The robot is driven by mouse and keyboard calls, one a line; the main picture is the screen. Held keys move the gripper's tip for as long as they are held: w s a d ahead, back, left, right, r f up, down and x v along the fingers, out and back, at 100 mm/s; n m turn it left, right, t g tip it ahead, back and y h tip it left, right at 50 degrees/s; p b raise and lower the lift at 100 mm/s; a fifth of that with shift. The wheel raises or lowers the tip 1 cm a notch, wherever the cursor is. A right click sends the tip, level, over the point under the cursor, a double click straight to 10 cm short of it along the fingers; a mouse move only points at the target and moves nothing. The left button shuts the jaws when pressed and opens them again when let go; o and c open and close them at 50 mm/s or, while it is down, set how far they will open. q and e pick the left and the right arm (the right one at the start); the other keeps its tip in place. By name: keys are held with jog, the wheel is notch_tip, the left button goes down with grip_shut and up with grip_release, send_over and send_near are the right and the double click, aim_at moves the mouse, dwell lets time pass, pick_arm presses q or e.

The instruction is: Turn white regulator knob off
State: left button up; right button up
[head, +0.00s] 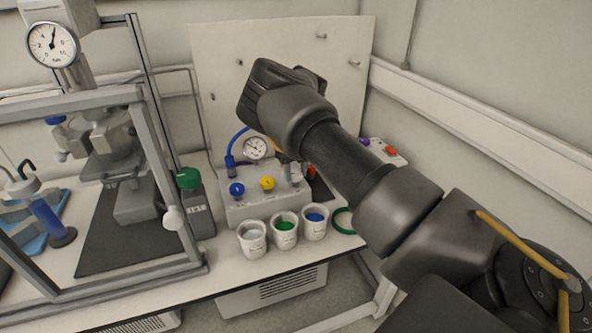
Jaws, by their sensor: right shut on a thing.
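The light grey regulator block (245,210) stands on the bench, with a blue knob (237,189), a yellow knob (267,183) and a round gauge (255,148). My right gripper (291,169) shows only in a small part at the right end of the block. It is shut on what appears to be the white regulator knob, which is mostly hidden. How far the knob is turned cannot be seen. My left gripper is not in view.
Cups with grey (252,240), green (285,230) and blue (315,223) contents stand close in front of the block. A metal frame (155,170) with a white ball knob (173,218) stands at left. A pale panel (215,60) rises behind. A green ring (344,220) lies at right.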

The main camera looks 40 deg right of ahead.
jog(key=n, duration=0.5)
jog(key=shift+n+p, duration=0.4)
jog(key=n+p, duration=0.1)
jog(key=n, duration=0.2)
jog(key=shift+r+n, duration=0.1)
jog(key=shift+n, duration=0.2)
jog(key=n+p, duration=0.5)
jog(key=n, duration=0.1)
jog(key=n+p, duration=0.3)
jog(key=shift+n, duration=0.3)
jog(key=shift+n+p, duration=0.95)
jog(key=shift+n, duration=0.25)
jog(key=o, duration=1)
jog(key=shift+c, duration=0.2)
